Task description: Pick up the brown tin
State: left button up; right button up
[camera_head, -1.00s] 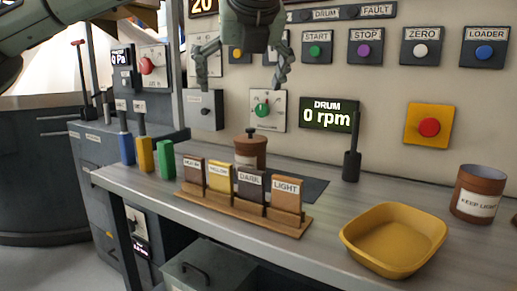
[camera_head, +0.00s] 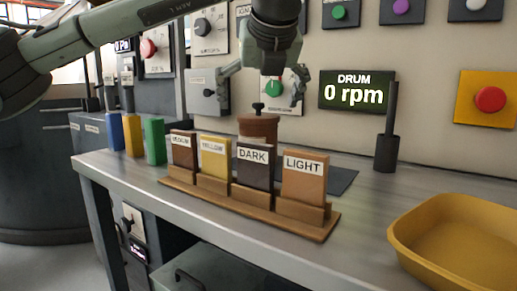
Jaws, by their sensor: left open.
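The brown tin (camera_head: 258,127) with a dark knob on its lid stands on the counter behind the card rack; its lower part is hidden by the cards. My left gripper (camera_head: 260,95) points down with its two fingers spread wide, one to each side of the knob in the picture. My right gripper is out of view.
A wooden rack (camera_head: 222,199) with several labelled cards stands in front of the tin. A yellow tray (camera_head: 407,236) is at the right, a dark upright handle (camera_head: 386,150) behind it. Blue, yellow and green blocks (camera_head: 155,141) stand at the left. The button panel rises behind.

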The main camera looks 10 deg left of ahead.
aim_at(259, 114)
pick_arm(q)
jog(key=x, duration=0.5)
jog(key=shift+w+d+f, duration=0.15)
jog(key=shift+w, duration=0.2)
jog(key=c, duration=1.7)
